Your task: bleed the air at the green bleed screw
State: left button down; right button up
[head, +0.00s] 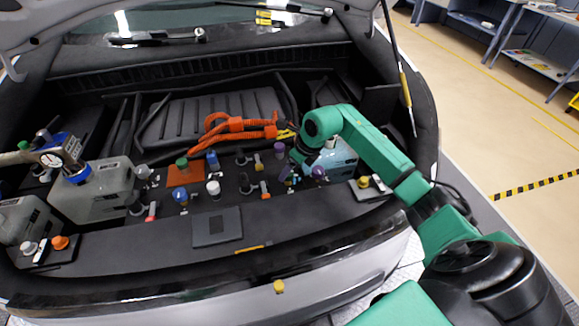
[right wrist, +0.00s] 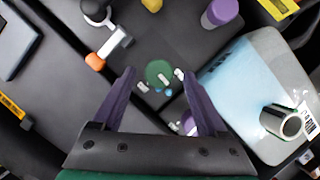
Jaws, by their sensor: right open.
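The green bleed screw (right wrist: 158,73) shows in the right wrist view as a round green head with a small pale fitting on it. My right gripper (right wrist: 159,77) is open. Its two dark purple fingers stand on either side of the screw in that picture, with nothing held between them. I cannot tell how far the fingertips are above the screw. In the head view my right gripper (head: 292,174) points down into the engine bay left of the pale blue tank (head: 341,157), and the arm and hand largely hide the screw. My left gripper is not in view.
A purple cap (right wrist: 222,12) and an orange-tipped lever fitting (right wrist: 95,61) stand near the screw. A green cap (head: 182,163) sits on an orange plate. A gauge (head: 72,147) stands on the grey tank (head: 97,190). Orange cables (head: 235,125) run behind.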

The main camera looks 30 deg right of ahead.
jog(key=shift+w+a+f, duration=0.15)
jog(key=shift+w+f, duration=0.05)
jog(key=shift+f, duration=0.45)
grip_shut()
jog(key=shift+m, duration=0.3)
jog(key=m+h, duration=0.1)
jog(key=m, duration=0.1)
jog(key=shift+a+m+t, duration=0.1)
jog(key=shift+m+t, duration=0.2)
jog(key=shift+m, duration=0.1)
jog(key=m+h+b, duration=0.1)
jog(key=m, duration=0.2)
jog(key=shift+w+a+m+h, duration=0.1)
jog(key=shift+m+h, duration=0.2)
jog(key=shift+h, duration=0.1)
jog(key=m+h+b, duration=0.1)
jog(key=m, duration=0.1)
jog(key=m+g+h+b, duration=0.1)
jog(key=m, duration=0.2)
jog(key=shift+a, duration=0.1)
jog(key=m+g+h+b, duration=0.1)
jog(key=m+b, duration=0.1)
jog(key=m, duration=0.2)
jog(key=shift+w+r+m, duration=0.1)
jog(key=shift+m, duration=0.3)
